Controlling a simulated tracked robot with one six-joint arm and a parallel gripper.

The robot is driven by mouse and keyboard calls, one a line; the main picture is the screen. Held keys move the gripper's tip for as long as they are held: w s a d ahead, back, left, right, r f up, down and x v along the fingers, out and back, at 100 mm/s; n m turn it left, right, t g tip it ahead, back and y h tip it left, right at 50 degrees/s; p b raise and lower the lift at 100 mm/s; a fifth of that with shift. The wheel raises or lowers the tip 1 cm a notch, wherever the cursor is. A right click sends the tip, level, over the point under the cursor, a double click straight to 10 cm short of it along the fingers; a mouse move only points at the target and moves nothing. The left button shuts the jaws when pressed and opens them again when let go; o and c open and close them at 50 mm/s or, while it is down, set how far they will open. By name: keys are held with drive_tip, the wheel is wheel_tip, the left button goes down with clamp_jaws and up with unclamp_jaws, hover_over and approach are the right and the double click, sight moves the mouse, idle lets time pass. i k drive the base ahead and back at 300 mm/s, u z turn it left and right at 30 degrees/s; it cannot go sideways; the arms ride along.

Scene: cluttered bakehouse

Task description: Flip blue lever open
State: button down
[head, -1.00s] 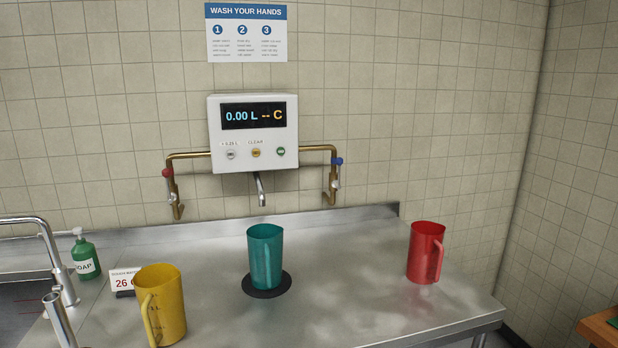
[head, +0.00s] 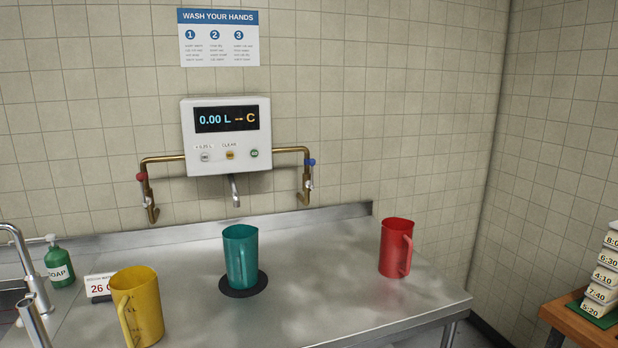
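The blue lever (head: 310,162) sits on the brass pipe (head: 292,149) at the right of the white water meter box (head: 226,136) on the tiled wall. It is small in the view, and I cannot tell its exact angle. A red lever (head: 141,177) sits on the matching pipe at the left. The spout (head: 235,190) points down above the teal jug (head: 241,256), which stands on a round black pad (head: 243,289). My gripper does not show in the head view.
A yellow jug (head: 137,305) and a red jug (head: 396,248) stand on the steel counter (head: 325,285). A soap bottle (head: 60,267), a small sign (head: 98,286) and taps (head: 25,265) are at the left. A wooden table (head: 566,318) holds stacked labelled blocks (head: 600,292) at the right.

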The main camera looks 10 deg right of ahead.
sight(312, 161)
drive_tip(key=z, duration=0.05)
drive_tip(key=i, duration=1)
drive_tip(key=u, duration=0.55)
drive_tip(key=k, duration=0.4)
drive_tip(key=u, duration=0.4)
drive_tip(key=i, duration=0.15)
drive_tip(key=z, duration=0.05)
